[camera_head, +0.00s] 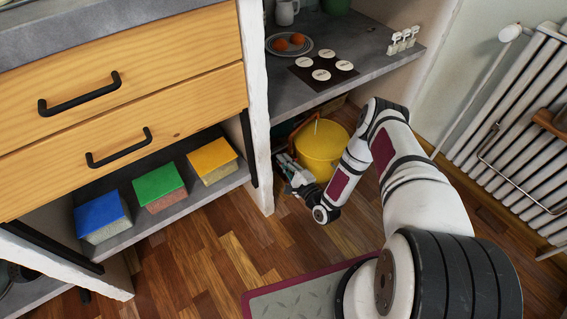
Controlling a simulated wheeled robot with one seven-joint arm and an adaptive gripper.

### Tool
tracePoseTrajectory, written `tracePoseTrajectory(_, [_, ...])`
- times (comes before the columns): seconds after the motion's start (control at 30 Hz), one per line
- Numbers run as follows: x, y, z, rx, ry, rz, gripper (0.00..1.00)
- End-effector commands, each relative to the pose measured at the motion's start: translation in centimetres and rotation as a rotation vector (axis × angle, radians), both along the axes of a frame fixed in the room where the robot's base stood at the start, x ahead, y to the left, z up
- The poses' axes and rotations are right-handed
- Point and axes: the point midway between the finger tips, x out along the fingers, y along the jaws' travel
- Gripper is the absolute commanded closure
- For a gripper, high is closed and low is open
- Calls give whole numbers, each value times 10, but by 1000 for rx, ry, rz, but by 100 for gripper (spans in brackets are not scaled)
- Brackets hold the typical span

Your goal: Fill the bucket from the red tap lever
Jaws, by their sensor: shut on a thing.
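The yellow bucket (321,150) stands upright on the wood floor, in the bay under the grey counter. A brown-orange curved bar, which looks like its handle, arcs along its upper left side. A thin pale line shows at the bucket's top; I cannot tell what it is. My gripper (284,163) is low at the bucket's left side, close to it. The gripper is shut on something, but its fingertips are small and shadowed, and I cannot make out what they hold. No red tap lever is clearly visible; the counter covers the back of the bay.
The counter shelf (375,72) above holds a plate (275,45) with orange fruit and a dark board with white discs (322,75). A white pillar (259,130) stands left of my gripper. A radiator (515,125) is at right. Floor in front is clear beside a mat (300,299).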

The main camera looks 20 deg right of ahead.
Motion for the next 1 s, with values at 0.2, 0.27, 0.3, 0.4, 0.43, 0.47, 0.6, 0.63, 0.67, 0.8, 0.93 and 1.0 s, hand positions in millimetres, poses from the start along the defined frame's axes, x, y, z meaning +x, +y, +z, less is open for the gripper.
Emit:
tracePoseTrajectory(0.2, [-1,0,-2,-2,6,2,84])
tracePoseTrajectory(0.27, [-1,0,-2,-2,4,2,70])
tracePoseTrajectory(0.3, [-1,0,-2,-2,4,2,67])
tracePoseTrajectory(0.4, [-1,0,-1,-2,2,1,67])
tracePoseTrajectory(0.43, [-1,0,-1,-2,2,1,67])
tracePoseTrajectory(0.47, [0,0,-1,-3,2,1,67])
tracePoseTrajectory(0.6, [-1,0,-1,-2,1,2,67])
tracePoseTrajectory(0.63, [-2,-1,-1,-2,1,1,67])
tracePoseTrajectory(0.67, [-4,-1,-1,-2,1,1,67])
tracePoseTrajectory(0.8, [-20,-7,-1,-1,4,0,67])
tracePoseTrajectory(0.93, [-44,-15,-1,-1,5,-1,67])
tracePoseTrajectory(1.0, [-58,-19,-2,-1,5,-1,67])
